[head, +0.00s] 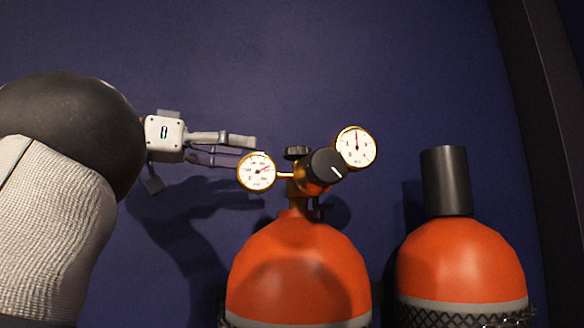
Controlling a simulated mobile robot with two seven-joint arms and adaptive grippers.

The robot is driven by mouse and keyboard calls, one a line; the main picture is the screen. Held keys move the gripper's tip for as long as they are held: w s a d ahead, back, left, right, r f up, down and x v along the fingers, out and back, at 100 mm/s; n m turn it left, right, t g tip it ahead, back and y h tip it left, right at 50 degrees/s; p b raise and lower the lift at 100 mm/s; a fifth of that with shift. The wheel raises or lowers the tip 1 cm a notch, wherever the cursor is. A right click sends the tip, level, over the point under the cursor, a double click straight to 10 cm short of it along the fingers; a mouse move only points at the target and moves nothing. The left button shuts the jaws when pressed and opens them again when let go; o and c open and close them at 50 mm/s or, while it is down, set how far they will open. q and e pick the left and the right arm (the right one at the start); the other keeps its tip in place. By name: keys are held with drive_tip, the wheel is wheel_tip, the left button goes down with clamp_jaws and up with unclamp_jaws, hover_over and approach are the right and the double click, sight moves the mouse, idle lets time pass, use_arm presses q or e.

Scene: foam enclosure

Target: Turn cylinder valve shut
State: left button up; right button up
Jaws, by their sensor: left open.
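An orange cylinder (298,265) stands upright in the lower middle of the head view. A brass regulator on its top carries a left gauge (257,172), a right gauge (356,147) and a black knob with a white mark (326,167). A small black valve handwheel (297,153) sits at the top, between the left gauge and the knob. My left gripper (250,146) comes in from the left, open and empty. In the picture its fingertips are just above the left gauge, left of the handwheel and apart from it. My right gripper is not in view.
A second orange cylinder (460,260) with a black cap (446,181) stands to the right. Mesh bands wrap both cylinders low down. A dark blue wall (300,60) is behind, and a dark post (545,120) is at the right. The space above the regulator is clear.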

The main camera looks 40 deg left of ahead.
sight(285, 154)
use_arm(q)
drive_tip(key=x, duration=1.2)
drive_tip(key=shift+s+d+r, duration=0.1)
drive_tip(key=shift+d, duration=0.15)
drive_tip(key=c, duration=1.2)
